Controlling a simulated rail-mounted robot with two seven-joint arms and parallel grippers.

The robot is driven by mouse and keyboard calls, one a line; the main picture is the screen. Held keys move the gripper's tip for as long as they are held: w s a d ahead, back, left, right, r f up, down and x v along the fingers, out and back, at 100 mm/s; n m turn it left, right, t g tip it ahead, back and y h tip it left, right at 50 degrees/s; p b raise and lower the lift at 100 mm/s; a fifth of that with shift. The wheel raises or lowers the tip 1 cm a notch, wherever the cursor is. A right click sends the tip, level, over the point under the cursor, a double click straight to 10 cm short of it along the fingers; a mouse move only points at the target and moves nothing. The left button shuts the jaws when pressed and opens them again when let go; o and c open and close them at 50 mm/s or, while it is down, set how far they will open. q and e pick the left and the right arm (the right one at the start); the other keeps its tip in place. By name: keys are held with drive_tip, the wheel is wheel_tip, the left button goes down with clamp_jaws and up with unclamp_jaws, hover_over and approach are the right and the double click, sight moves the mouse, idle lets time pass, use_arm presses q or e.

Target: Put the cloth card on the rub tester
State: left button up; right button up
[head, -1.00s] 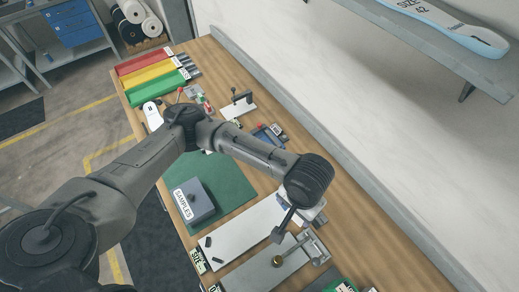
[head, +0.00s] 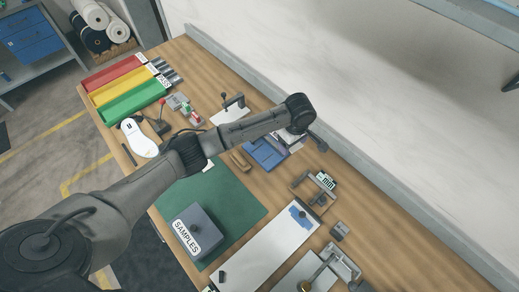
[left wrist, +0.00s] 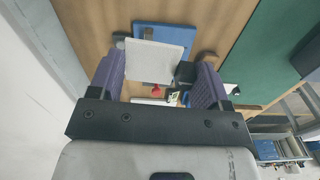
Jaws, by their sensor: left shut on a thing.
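My left gripper (left wrist: 158,70) shows in the left wrist view with its two purple fingers either side of a pale card (left wrist: 155,58), which I take as the cloth card. It is shut on the card and holds it over a blue device (left wrist: 165,33). In the head view the gripper is mostly hidden by its own wrist, above and right of the blue device (head: 265,153). I cannot tell for certain whether this device is the rub tester. My right gripper is not in view.
A green mat (head: 240,205) carries a grey SAMPLES box (head: 196,230). Red, yellow and green bins (head: 130,100) stand at the far left. A wall (head: 400,90) runs along the bench's right side.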

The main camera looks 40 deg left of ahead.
use_arm(q)
drive_tip(key=shift+d+f+n, duration=0.1)
drive_tip(key=shift+d+n, duration=0.3)
hover_over(262, 154)
wheel_tip(262, 154, down, 7)
drive_tip(key=shift+w+d+r, duration=0.1)
drive_tip(key=shift+w, duration=0.05)
drive_tip(key=shift+f+b, duration=0.3)
drive_tip(key=shift+f, duration=1.75)
drive_tip(key=shift+f, duration=0.2)
drive_tip(key=shift+f, duration=0.35)
drive_tip(key=o, duration=0.9)
drive_tip(key=shift+f, duration=0.15)
